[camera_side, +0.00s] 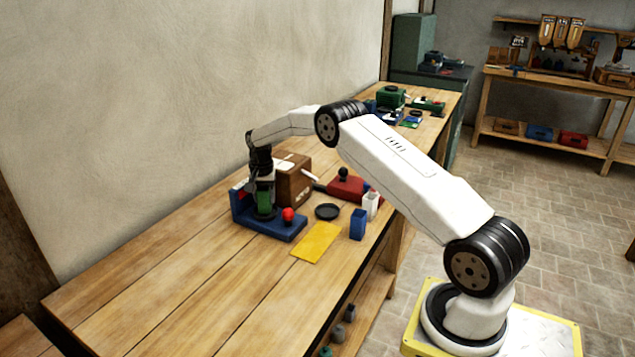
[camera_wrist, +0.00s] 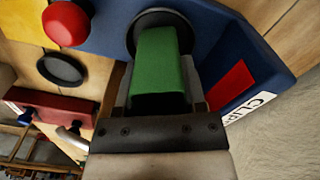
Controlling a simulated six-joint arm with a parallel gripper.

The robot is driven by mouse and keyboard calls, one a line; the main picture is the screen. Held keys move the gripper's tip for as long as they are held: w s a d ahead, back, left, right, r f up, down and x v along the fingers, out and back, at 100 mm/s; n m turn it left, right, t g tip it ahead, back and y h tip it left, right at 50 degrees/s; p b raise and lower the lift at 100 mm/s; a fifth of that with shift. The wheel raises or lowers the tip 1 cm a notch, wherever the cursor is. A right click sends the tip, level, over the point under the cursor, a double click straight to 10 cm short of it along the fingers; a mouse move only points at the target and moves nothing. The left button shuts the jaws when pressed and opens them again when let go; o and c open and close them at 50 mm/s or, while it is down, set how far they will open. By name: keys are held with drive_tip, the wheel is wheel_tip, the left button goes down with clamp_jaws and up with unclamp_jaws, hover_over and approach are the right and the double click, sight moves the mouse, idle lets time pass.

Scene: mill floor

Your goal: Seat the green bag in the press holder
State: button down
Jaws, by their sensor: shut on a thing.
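The green bag (camera_side: 264,198) is upright in my gripper (camera_side: 262,188), which is shut on its sides. The bag also shows in the wrist view (camera_wrist: 160,60) between the two fingers. The press holder is a blue L-shaped stand (camera_side: 272,228) with a black round ring (camera_wrist: 160,16), a red ball knob (camera_side: 288,214) and a red patch on its upright part. The bag's lower end is at the ring, lined up with it. The bag and fingers hide part of the ring, so I cannot tell how deep the bag sits in it.
A brown box (camera_side: 293,186) stands close behind the holder. The bench's near left is clear.

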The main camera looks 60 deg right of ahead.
drive_tip(key=shift+f, duration=0.5)
drive_tip(key=shift+c, duration=2.2)
unclamp_jaws()
drive_tip(key=shift+r, duration=5.45)
